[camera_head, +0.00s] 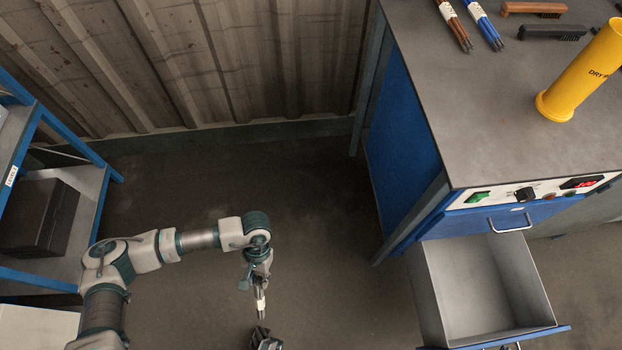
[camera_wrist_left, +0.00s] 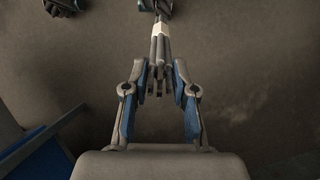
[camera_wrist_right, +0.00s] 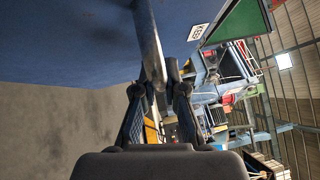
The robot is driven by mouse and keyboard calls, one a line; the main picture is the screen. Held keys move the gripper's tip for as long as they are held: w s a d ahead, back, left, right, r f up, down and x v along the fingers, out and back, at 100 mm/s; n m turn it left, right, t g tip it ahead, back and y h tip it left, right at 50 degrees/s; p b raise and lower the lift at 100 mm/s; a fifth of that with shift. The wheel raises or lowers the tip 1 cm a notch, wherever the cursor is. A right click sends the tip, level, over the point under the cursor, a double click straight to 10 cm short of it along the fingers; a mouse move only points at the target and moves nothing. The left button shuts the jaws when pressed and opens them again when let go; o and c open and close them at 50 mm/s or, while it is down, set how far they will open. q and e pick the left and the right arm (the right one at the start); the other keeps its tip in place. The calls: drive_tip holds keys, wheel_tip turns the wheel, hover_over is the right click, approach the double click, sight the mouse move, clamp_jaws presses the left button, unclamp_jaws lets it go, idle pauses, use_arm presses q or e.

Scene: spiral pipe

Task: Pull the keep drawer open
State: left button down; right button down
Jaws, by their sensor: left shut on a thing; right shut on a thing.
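An open grey drawer (camera_head: 478,285) with a blue front (camera_head: 540,332) sticks out of the workbench. Its inside looks empty. In the right wrist view, my right gripper (camera_wrist_right: 160,88) is shut on a grey bar handle (camera_wrist_right: 147,35) beside a blue panel (camera_wrist_right: 80,40). A small white label (camera_wrist_right: 197,32) there is too small to read surely. My left gripper (camera_head: 257,279) is shut on a white-banded rod bundle (camera_head: 260,302), held over the floor; the bundle also shows in the left wrist view (camera_wrist_left: 160,45).
A closed blue drawer with a metal handle (camera_head: 510,228) sits above the open one. The bench top (camera_head: 480,110) carries banded rod bundles, brushes and a yellow tube (camera_head: 585,72). A blue-framed shelf (camera_head: 92,215) stands at the left. The floor between is clear.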

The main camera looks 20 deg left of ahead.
drive_tip(key=shift+s+f, duration=0.25)
drive_tip(key=shift+s, duration=0.3)
drive_tip(key=c, duration=1.3)
unclamp_jaws()
drive_tip(key=shift+c, duration=0.2)
drive_tip(key=shift+o, duration=0.6)
drive_tip(key=shift+w+d, duration=0.1)
drive_tip(key=v, duration=1.2)
